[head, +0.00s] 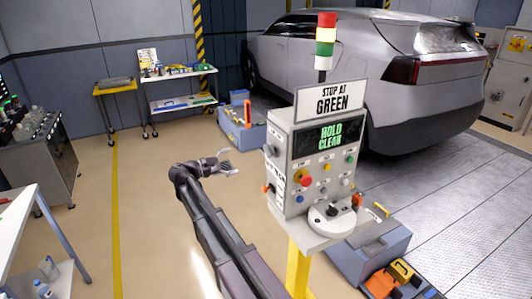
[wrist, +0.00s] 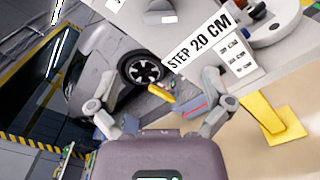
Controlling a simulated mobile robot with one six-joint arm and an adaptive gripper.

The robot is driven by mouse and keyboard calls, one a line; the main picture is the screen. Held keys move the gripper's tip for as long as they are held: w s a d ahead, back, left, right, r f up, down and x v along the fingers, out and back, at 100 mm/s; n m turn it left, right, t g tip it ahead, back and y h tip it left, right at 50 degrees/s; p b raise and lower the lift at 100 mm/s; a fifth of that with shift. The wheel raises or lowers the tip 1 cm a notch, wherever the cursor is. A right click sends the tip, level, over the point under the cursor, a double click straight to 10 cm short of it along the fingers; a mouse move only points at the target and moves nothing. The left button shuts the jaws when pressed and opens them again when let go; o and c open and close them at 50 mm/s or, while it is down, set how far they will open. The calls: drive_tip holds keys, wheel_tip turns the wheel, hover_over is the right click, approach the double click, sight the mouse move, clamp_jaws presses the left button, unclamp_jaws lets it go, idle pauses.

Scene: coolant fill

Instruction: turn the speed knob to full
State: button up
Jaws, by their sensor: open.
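The grey control box (head: 320,165) stands on a yellow post. Its display (head: 325,137) reads "HOLD CLEAR". Its front carries a red mushroom button (head: 304,179), several small coloured buttons and a round white dial (head: 328,217) with a dark knob on the lower ledge. A grey knob (head: 271,150) sits on its left side. I cannot read which control is the speed knob. My gripper (head: 225,164) is open and empty, left of the box and apart from it. In the wrist view, my gripper (wrist: 160,85) faces the box's side, with a "STEP 20 CM" label (wrist: 198,42) and a grey knob (wrist: 160,12).
A grey car (head: 350,60) stands behind. A grey bin (head: 370,250) with tools lies right of the post. The floor left of my arm is clear.

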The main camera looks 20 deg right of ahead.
sight(265, 152)
drive_tip(key=d, duration=1.3)
drive_tip(key=shift+w+d, duration=0.2)
drive_tip(key=shift+c, duration=0.2)
drive_tip(key=c, duration=1)
